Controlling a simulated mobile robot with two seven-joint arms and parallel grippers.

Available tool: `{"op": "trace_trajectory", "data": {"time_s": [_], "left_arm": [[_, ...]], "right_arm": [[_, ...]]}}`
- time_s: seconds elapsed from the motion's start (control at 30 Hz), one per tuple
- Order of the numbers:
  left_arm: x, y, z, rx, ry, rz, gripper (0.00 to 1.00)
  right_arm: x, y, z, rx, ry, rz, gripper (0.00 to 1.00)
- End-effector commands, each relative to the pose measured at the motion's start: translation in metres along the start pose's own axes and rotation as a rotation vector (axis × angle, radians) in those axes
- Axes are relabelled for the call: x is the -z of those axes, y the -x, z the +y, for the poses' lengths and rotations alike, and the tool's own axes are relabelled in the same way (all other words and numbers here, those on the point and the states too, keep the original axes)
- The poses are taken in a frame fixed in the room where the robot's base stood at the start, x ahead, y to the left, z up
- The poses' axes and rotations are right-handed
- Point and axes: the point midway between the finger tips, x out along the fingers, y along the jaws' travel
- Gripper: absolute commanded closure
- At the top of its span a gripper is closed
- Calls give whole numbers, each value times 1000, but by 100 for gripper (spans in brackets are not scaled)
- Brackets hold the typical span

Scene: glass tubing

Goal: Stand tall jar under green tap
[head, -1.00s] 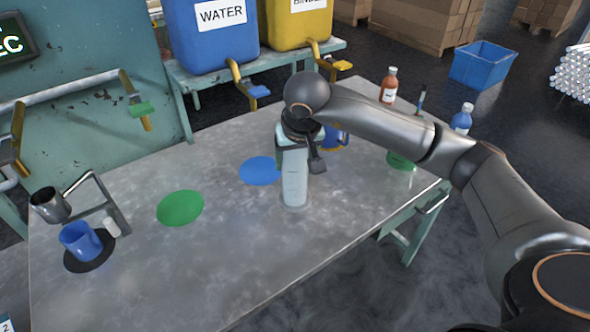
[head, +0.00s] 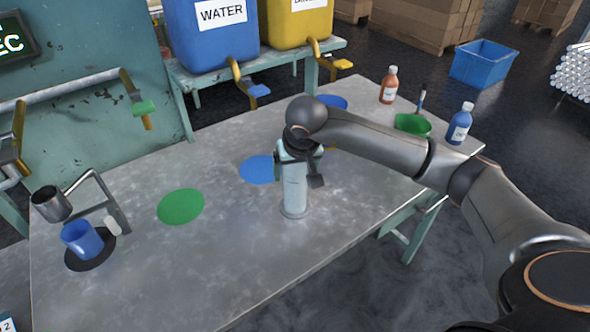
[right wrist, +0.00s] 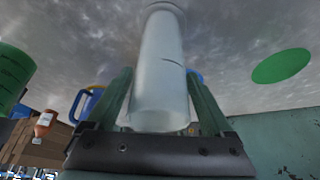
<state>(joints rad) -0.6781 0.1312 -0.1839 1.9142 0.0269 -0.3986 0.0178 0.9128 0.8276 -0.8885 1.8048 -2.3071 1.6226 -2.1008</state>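The tall jar (head: 294,190) is a pale, clear cylinder standing upright on the table, right of the blue disc. In the right wrist view the jar (right wrist: 160,70) rises between my fingers. My right gripper (head: 298,160) is over its upper part, with one finger (right wrist: 115,100) on each side. Narrow gaps show beside the jar, so the gripper looks open around it. My left gripper is not in view.
A green disc (head: 181,207) and a blue disc (head: 257,169) mark the table. A blue cup (head: 82,240) sits under a metal stand at left. The front middle is clear.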

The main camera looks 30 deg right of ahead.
Motion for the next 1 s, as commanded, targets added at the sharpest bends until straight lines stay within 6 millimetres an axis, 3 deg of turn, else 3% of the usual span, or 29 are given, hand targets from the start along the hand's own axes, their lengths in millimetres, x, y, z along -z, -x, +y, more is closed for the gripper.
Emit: {"op": "trace_trajectory", "data": {"time_s": [0.1, 0.47, 1.0], "left_arm": [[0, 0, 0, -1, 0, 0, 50], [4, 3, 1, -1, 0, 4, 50], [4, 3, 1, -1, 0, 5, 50]], "right_arm": [[0, 0, 0, 0, 0, 0, 1], [2, 8, 0, 1, 0, 2, 1], [3, 110, 0, 1, -1, 3, 1]]}}
